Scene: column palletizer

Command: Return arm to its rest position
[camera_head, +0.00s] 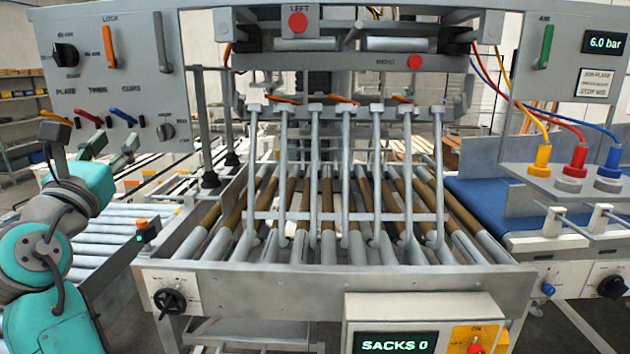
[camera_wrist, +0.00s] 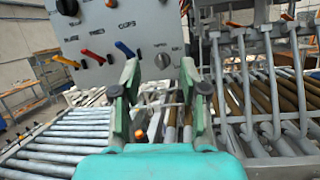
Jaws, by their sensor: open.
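My arm stands at the left edge of the head view, its teal links bent and raised. My gripper (camera_head: 108,150) is beside the left control panel (camera_head: 118,85), in front of the roller conveyor. In the wrist view my gripper (camera_wrist: 155,100) has its two green fingers wide apart with nothing between them. The left panel (camera_wrist: 115,30) shows beyond the fingers, with a black knob and red, yellow and blue levers. Whether the fingers touch anything cannot be told, but a gap seems to show around them.
A roller conveyor (camera_head: 95,235) lies at the left, below the gripper. The palletizer's roller bed with upright grey bars (camera_head: 345,190) fills the middle. A counter box (camera_head: 395,343) reads SACKS 0. A blue belt (camera_head: 500,205) and air fittings (camera_head: 577,160) are at the right.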

